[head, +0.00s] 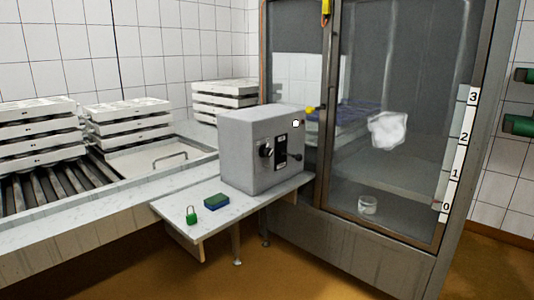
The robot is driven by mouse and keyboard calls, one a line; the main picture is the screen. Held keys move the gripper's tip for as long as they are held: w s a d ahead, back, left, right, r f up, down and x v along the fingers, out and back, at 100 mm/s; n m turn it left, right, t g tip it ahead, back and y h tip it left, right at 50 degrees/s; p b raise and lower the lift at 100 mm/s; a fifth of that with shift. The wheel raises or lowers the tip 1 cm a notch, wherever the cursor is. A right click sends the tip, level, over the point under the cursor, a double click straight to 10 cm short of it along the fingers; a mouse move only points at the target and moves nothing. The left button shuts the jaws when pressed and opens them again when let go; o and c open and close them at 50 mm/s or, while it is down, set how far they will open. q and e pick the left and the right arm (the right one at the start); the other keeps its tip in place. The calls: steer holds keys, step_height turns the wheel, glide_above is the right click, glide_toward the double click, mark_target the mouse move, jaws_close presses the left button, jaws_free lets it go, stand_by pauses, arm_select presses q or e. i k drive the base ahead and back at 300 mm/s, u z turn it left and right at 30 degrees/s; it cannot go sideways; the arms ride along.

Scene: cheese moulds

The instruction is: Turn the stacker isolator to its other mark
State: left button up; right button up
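A grey control box (246,152) stands on the small side shelf, against the glazed cabinet. Its front carries a black rotary knob (266,150), which looks like the isolator. Right of the knob is a dark panel (281,151) with small light markings. A small dark lever or handle (296,157) sticks out near the box's right edge. The marks around the knob are too small to read, so I cannot tell which one it points to. Neither of my grippers is in view.
A green padlock (191,216) and a blue-green block (216,201) lie on the shelf (172,205) before the box. White mould stacks (130,125) stand behind left. The glazed cabinet (415,185) closes off the right. A yellow-topped fitting (326,8) hangs on its frame.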

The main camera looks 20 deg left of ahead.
mark_target(265, 151)
steer(key=u, duration=0.45)
steer(key=i, duration=0.9)
steer(key=u, duration=0.55)
